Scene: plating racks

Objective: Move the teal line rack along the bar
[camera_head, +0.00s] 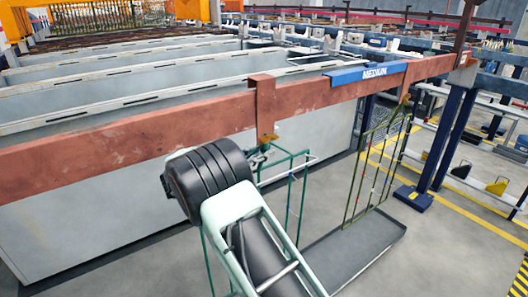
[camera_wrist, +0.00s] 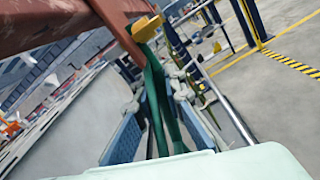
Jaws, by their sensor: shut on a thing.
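The teal line rack (camera_head: 304,170) hangs from the rust-red bar (camera_head: 130,136) by a hook near the bar's middle. Its thin frame reaches down behind my arm, which hides much of it. In the wrist view, the rack's teal upright (camera_wrist: 154,85) runs between the blue-grey fingers of my gripper (camera_wrist: 158,104), below the bar (camera_wrist: 72,38) and a yellow-orange piece (camera_wrist: 147,25). My gripper is shut on this upright. In the head view, my wrist hides most of the gripper, with only a small part showing beside the rack's top.
An olive-green rack (camera_head: 376,165) hangs farther right on the bar, above a dark floor tray (camera_head: 352,248). Long grey tanks (camera_head: 60,225) stand behind and left. A blue post (camera_head: 452,140) stands right.

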